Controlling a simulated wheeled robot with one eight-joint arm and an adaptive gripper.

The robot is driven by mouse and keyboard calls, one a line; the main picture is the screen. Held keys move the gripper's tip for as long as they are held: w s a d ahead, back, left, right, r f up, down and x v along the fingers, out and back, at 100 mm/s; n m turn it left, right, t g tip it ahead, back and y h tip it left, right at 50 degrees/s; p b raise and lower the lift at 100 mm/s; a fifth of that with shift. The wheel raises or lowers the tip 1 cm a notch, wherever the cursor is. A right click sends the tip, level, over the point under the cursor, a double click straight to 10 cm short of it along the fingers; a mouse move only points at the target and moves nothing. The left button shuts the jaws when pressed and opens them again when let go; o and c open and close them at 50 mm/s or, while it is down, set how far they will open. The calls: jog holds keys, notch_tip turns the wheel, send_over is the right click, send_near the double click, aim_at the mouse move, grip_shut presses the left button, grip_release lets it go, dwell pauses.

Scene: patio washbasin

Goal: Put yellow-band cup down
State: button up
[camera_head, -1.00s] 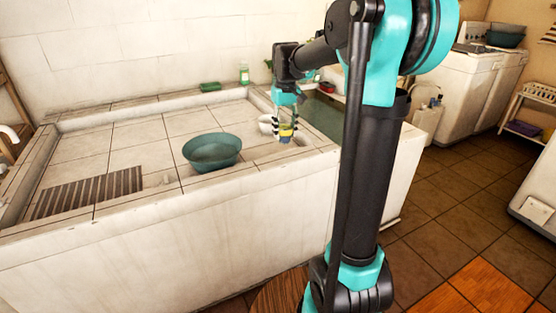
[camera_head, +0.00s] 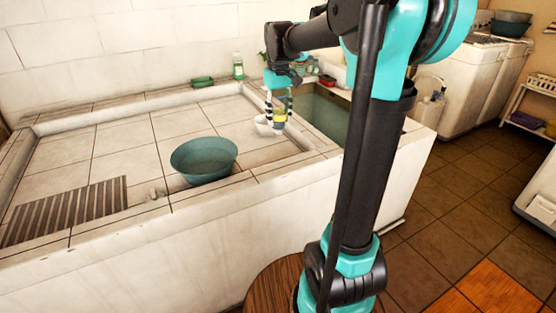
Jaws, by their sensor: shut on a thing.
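The yellow-band cup (camera_head: 279,117) is between the fingers of my gripper (camera_head: 279,112), which points down and is shut on it. The cup looks upright, with a dark upper part and a yellow band. It is over the right part of the tiled washbasin top (camera_head: 200,115), beside the water-filled trough. I cannot tell whether its base touches the surface. A white bowl (camera_head: 263,127) sits just left of the cup, close to it in the picture. The fingers hide part of the cup.
A teal basin (camera_head: 204,160) stands on the washbasin's front part, with a ribbed washboard area (camera_head: 70,210) to the left. A green sponge-like item (camera_head: 202,81) and a bottle (camera_head: 238,67) stand along the back ledge. The trough (camera_head: 320,115) is right. Tiles behind the teal basin are clear.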

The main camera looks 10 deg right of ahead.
aim_at(279, 129)
notch_tip(279, 129, down, 17)
jog(key=shift+f, duration=0.1)
dwell(0.3)
jog(key=o, duration=1.2)
jog(key=shift+c, duration=0.2)
notch_tip(279, 129, up, 12)
jog(key=shift+f, duration=0.2)
jog(key=shift+s+r, duration=0.15)
jog(key=s+d+f+m+t, duration=0.1)
jog(key=s+d+f+t, duration=0.1)
jog(key=s+f, duration=0.5)
jog(key=s+d+f+m+t, duration=0.2)
jog(key=s+f, duration=0.6)
jog(key=s, duration=0.6)
jog(key=shift+s+m, duration=0.25)
jog(key=shift+m, duration=0.05)
